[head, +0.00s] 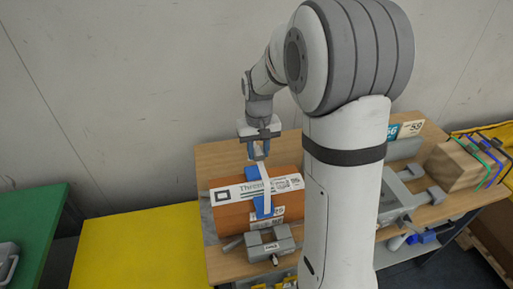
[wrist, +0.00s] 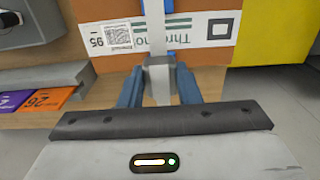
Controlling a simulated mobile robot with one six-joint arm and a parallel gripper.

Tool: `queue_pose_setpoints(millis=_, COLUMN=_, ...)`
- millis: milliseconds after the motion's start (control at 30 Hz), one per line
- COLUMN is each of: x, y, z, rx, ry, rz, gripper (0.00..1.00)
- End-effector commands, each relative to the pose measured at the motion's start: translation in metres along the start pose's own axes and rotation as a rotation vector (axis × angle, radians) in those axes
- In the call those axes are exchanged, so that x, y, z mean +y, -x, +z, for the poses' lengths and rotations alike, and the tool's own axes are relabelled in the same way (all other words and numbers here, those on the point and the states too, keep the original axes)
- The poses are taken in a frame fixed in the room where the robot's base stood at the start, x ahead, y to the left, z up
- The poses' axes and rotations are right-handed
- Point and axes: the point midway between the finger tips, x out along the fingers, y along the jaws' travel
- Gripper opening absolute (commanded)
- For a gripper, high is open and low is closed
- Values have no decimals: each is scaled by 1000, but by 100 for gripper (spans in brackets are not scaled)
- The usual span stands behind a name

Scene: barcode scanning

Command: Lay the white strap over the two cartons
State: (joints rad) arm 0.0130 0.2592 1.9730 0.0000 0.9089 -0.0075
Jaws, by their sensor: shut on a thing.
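An orange-brown carton block (head: 232,214) with a white printed label on top lies on the wooden table. I cannot tell where one carton ends and the other begins. The white strap (head: 266,184) rises from the block's top toward my gripper (head: 258,152), above its far side. Blue pieces (head: 263,208) sit by the strap on the block. In the wrist view the strap (wrist: 157,30) runs across the orange carton face (wrist: 97,12) to a grey end piece (wrist: 160,78). My gripper (wrist: 159,92) is shut on that end, one blue-grey finger each side.
A grey clamp (head: 270,244) stands at the block's near side. More grey clamps (head: 412,192) and a wooden block with green and blue bands (head: 456,164) are to the right. A yellow surface (head: 135,248) lies left, and a wall stands behind.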

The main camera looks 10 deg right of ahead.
Motion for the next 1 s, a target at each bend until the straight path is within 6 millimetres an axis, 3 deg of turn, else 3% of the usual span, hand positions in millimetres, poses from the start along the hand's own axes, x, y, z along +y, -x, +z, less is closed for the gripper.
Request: queue_pose_setpoints(millis=1000, x=-1, y=-75, z=0, rx=-1, ry=2, rz=0, gripper=0)
